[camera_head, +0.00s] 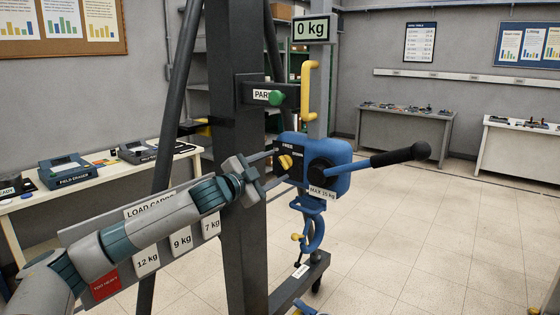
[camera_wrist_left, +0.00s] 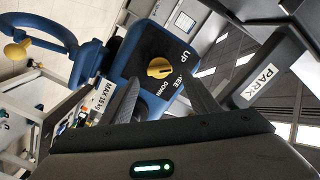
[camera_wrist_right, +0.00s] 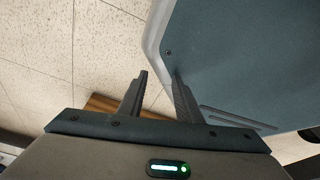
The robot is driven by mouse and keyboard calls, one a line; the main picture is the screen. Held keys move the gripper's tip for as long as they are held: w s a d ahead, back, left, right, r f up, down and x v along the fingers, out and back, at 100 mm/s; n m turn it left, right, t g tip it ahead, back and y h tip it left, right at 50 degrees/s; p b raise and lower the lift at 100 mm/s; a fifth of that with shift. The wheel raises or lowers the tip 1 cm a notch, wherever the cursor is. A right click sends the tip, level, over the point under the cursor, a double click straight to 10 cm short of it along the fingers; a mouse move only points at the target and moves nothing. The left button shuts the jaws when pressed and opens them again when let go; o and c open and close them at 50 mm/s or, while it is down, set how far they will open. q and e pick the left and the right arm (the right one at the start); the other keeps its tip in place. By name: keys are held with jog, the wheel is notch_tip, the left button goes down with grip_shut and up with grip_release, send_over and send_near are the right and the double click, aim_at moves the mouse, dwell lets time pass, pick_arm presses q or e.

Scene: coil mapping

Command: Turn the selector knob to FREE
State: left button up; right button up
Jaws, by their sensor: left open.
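The yellow selector knob (camera_head: 285,162) sits on the dark face plate of a blue hoist body (camera_head: 341,180). In the left wrist view the knob (camera_wrist_left: 160,68) shows with the labels UP, FREE (partly hidden by a finger) and DOWN beside it. I cannot tell for sure which label it points at. My left gripper (camera_head: 279,166) is open in front of the knob, its fingers on either side of it. I see no clear contact. My right gripper (camera_wrist_right: 160,80) is open and empty, seen only in its own wrist view.
A black-gripped lever (camera_head: 400,155) sticks out right of the hoist. The dark post (camera_head: 235,60) stands close behind my left wrist. A blue hook (camera_head: 313,225) hangs below. Open floor lies right.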

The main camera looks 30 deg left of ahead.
aim_at(283, 163)
pick_arm(q)
jog(key=shift+w+d+p, duration=0.15)
jog(key=shift+w+p, duration=0.35)
jog(key=shift+w, duration=1.2)
pick_arm(e)
jog(key=shift+g, duration=0.7)
jog(key=shift+s+d, duration=0.3)
jog(key=shift+s, duration=0.5)
jog(key=shift+s+d, duration=0.35)
jog(key=shift+s, duration=0.5)
jog(key=shift+s+d, duration=0.3)
jog(key=shift+s, duration=0.5)
pick_arm(q)
jog(key=c, duration=1.1)
jog(key=shift+o, duration=0.3)
